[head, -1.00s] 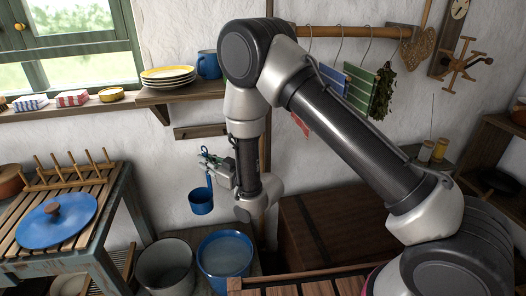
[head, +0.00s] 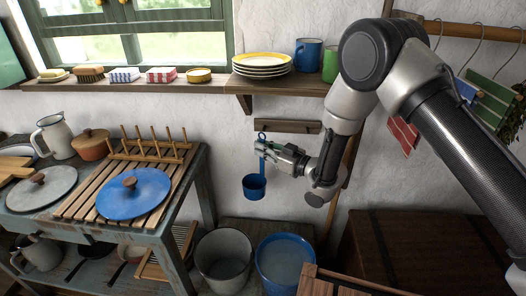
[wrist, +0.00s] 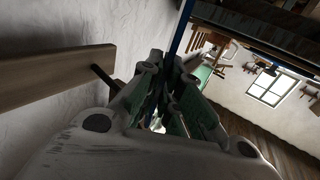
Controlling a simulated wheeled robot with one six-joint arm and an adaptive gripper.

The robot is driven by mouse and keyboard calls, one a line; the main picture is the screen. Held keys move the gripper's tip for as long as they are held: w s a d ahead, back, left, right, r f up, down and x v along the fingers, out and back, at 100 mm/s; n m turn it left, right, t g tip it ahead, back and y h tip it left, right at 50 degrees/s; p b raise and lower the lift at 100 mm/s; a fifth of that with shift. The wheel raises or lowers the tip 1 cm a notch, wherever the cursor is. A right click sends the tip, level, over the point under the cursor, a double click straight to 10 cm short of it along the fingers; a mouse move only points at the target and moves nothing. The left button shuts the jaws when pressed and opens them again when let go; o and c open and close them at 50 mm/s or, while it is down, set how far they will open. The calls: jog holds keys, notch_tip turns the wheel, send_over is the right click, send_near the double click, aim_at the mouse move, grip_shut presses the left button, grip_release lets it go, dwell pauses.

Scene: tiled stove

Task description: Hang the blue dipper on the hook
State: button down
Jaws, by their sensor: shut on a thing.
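The blue dipper hangs upright from my gripper, its round cup (head: 254,188) at the bottom and a loop at the top of its thin handle. My gripper (head: 272,152) is shut on the handle below the loop. In the wrist view the blue handle (wrist: 182,27) passes between the fingertips (wrist: 172,68) of my gripper. A wooden strip (head: 288,126) is fixed to the wall below the shelf; the dipper's loop is just below its left end in the head view. In the wrist view a dark hook or peg (wrist: 105,78) sticks out from this strip, left of and apart from the fingers.
The wall shelf (head: 180,87) above holds stacked plates (head: 264,64), a blue mug (head: 308,54) and a green mug (head: 331,64). A grey bucket (head: 223,262) and a blue bucket (head: 284,262) stand below. A slatted table (head: 75,208) with lids is at left.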

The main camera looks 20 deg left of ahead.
jog(key=w+a+f, duration=0.1)
jog(key=w, duration=0.6)
jog(key=shift+a+f, duration=0.2)
jog(key=shift+a, duration=0.1)
dwell(0.3)
dwell(0.5)
